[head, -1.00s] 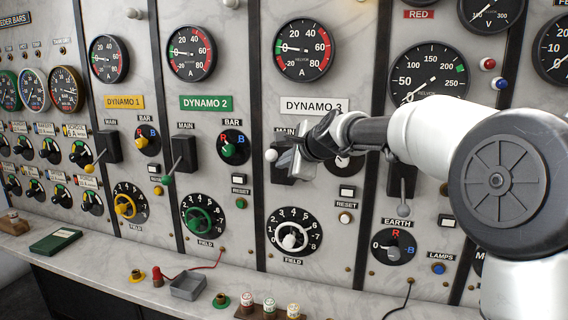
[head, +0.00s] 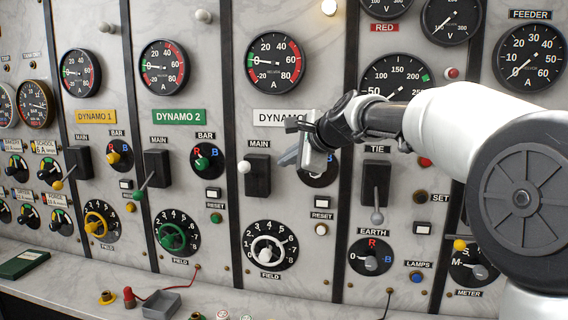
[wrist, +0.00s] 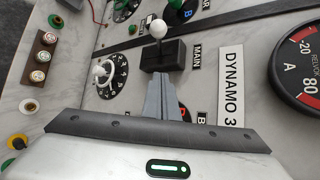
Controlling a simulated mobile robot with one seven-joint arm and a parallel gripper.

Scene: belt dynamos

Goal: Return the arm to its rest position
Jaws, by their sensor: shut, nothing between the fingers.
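My gripper (head: 292,156) is at the Dynamo 3 panel in the head view, in front of the right end of the DYNAMO 3 label (head: 279,116). It is shut and empty. In the wrist view my fingers (wrist: 165,100) are together and point toward the black MAIN switch box (wrist: 163,55) with its white-knobbed lever (wrist: 158,29). In the head view the switch (head: 257,175) stands just left of the fingertips, and its white knob (head: 244,167) is clear of them. My gripper hides part of the Dynamo 3 BAR selector (head: 322,175).
The upright panel carries gauges, the white field dial (head: 270,246), the TIE switch (head: 376,185) and the EARTH selector (head: 371,257). Below is a marble ledge (head: 75,275) with a grey tray (head: 162,303), a green book (head: 22,264) and terminals. Open space lies in front of the panel.

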